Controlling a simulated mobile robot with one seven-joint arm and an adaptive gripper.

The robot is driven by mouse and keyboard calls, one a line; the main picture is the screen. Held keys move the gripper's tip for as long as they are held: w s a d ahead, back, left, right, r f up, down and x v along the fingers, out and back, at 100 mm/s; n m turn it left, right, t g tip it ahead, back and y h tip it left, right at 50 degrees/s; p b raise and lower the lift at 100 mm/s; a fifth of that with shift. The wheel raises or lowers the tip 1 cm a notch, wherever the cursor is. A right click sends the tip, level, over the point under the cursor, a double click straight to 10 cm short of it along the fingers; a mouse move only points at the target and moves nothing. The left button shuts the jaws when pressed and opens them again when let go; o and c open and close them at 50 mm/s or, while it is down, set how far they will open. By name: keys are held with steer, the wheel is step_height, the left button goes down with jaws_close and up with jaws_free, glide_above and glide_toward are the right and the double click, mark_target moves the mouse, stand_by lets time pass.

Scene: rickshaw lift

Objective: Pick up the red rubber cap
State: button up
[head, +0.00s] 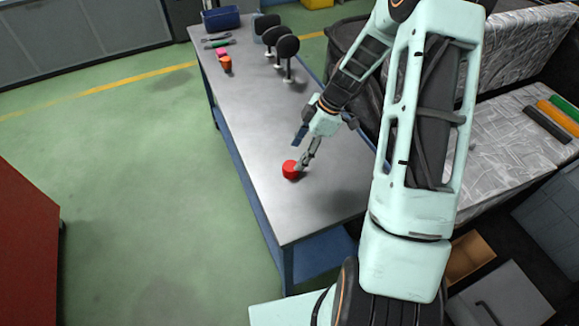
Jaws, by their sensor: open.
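The red rubber cap (290,170) is a short red cylinder standing on the grey workbench (318,205), in the bench's near half. My gripper (302,152) reaches down from the upper right, just above and beside the cap. Its fingers are apart. One finger ends close to the cap's right side; the other hangs behind and above it. I cannot tell whether a fingertip touches the cap. Nothing is held.
Black round-topped items (287,50) on stands sit on the bench's far half. A silver-covered seat (510,140) stands to the right. The bench's near end is clear.

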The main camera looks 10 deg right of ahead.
mark_target(290, 165)
steer(key=shift+w+p+x, duration=0.2)
steer(key=shift+p+x, duration=0.65)
steer(key=shift+x, duration=2.9)
steer(key=shift+d, duration=0.1)
steer(key=shift+c, duration=0.4)
steer(key=c, duration=1)
